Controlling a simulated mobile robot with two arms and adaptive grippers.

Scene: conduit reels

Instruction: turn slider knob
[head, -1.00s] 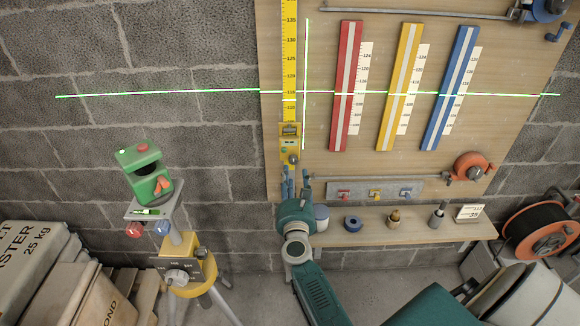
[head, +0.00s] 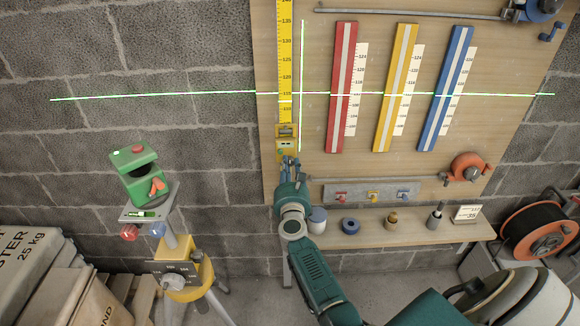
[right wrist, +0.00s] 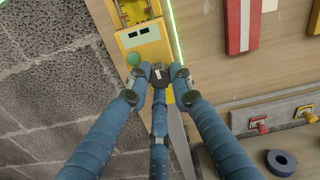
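The yellow slider (head: 287,145) sits on the yellow vertical scale (head: 285,60) at the board's left edge. In the right wrist view the slider (right wrist: 143,42) has a green button and a small dark display. Its dark round knob (right wrist: 160,76) is at its lower end. My right gripper (head: 290,166) reaches up to the knob from below. In the right wrist view the right gripper's blue fingers (right wrist: 160,80) are shut around the knob, one tip on each side and a third finger below. In the head view the fingers hide the knob. My left gripper is not in view.
Red (head: 342,90), yellow (head: 396,90) and blue (head: 446,90) strips hang to the right. A shelf (head: 400,232) with small items is below.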

